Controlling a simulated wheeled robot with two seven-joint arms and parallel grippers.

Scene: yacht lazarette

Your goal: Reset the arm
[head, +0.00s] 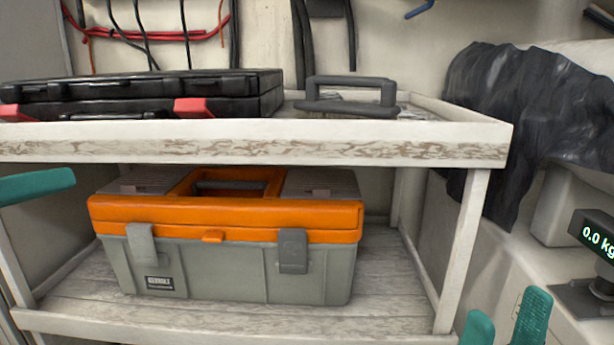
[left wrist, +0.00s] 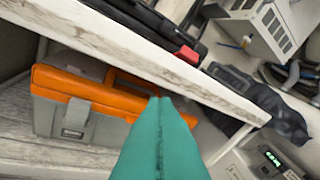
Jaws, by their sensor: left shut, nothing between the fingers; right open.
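My left gripper (head: 50,184) shows at the left edge of the head view as a teal finger in front of the shelf unit. In the left wrist view its teal fingers (left wrist: 160,105) are pressed together with nothing between them, in front of the orange and grey toolbox. My right gripper (head: 505,322) is at the lower right of the head view. Its two teal fingertips stand apart and are empty, near the shelf unit's right front post. The rest of both arms is out of the head view.
The toolbox (head: 225,235) stands on the lower shelf (head: 130,318) of a worn white unit. The upper shelf (head: 250,141) holds a black case (head: 140,92) and a grey-handled object (head: 350,100). Black sheeting (head: 520,105) and a scale display (head: 596,236) are at right.

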